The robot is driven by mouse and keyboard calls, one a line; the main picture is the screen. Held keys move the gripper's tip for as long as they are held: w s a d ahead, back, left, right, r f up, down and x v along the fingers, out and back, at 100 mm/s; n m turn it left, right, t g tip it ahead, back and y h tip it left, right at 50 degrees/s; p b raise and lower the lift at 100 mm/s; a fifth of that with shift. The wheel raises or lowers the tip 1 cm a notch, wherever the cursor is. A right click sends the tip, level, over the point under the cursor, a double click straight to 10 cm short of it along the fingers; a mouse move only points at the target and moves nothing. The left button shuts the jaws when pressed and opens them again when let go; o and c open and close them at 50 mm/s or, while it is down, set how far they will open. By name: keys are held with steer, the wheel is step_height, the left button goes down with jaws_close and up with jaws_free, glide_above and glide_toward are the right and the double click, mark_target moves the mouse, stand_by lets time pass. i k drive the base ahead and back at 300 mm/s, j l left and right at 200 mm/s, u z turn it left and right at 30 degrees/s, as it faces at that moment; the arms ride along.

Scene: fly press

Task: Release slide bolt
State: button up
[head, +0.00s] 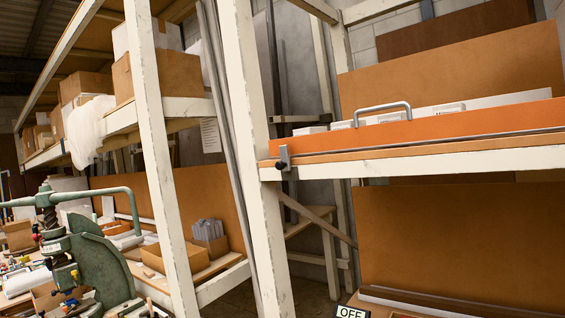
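A small grey metal bracket with a dark round knob, which looks like the slide bolt (285,158), sits at the left end of an orange panel (450,128). The panel lies along a white wooden shelf beam (430,163) at the right and has a grey bar handle (383,108) on top. The bolt overlaps the panel's left end; I cannot tell how far its pin is engaged. My gripper does not show in the head view.
A green fly press (85,262) stands at the lower left by a cluttered bench. White shelf posts (255,170) rise in the middle. Cardboard boxes (165,75) fill the left shelf. An OFF sign (352,312) shows at the bottom edge. A narrow open gap lies between the shelves.

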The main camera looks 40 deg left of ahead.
mark_target(284, 164)
steer(key=i+j+u, duration=0.2)
steer(key=i, duration=0.25)
steer(key=i+j+u, duration=0.25)
steer(key=i, duration=0.25)
steer(key=i+j+u, duration=0.2)
steer(key=i, duration=0.3)
steer(key=l, duration=0.1)
